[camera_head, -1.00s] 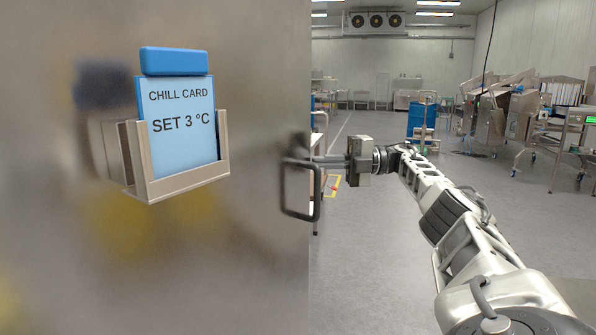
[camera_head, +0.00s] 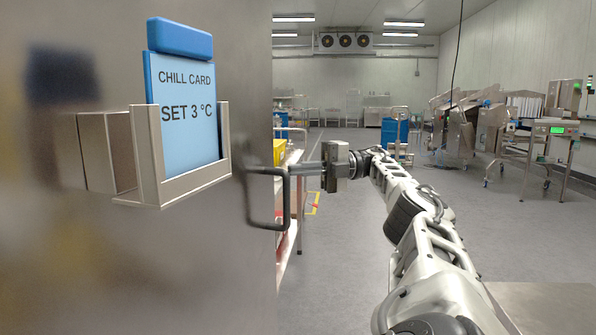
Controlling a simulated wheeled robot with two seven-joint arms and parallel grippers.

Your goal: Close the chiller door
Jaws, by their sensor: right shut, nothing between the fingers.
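The chiller door (camera_head: 130,270) is a large brushed-steel panel filling the left of the head view, with its free edge near the middle. A dark bar handle (camera_head: 285,205) stands out near that edge. A holder (camera_head: 185,185) on the door carries a blue chill card (camera_head: 188,115) reading "SET 3 °C". My right gripper (camera_head: 298,170) is shut and empty, its fingers pointing left at the upper end of the handle. I cannot tell whether they touch the handle or the door edge. My left gripper is not in view.
Behind the door edge stands a shelf cart (camera_head: 290,225) with a yellow bin (camera_head: 279,152). A blue drum (camera_head: 395,135) is farther back. Steel machines and a wheeled stand (camera_head: 540,150) are at the right. The grey floor between is mostly open.

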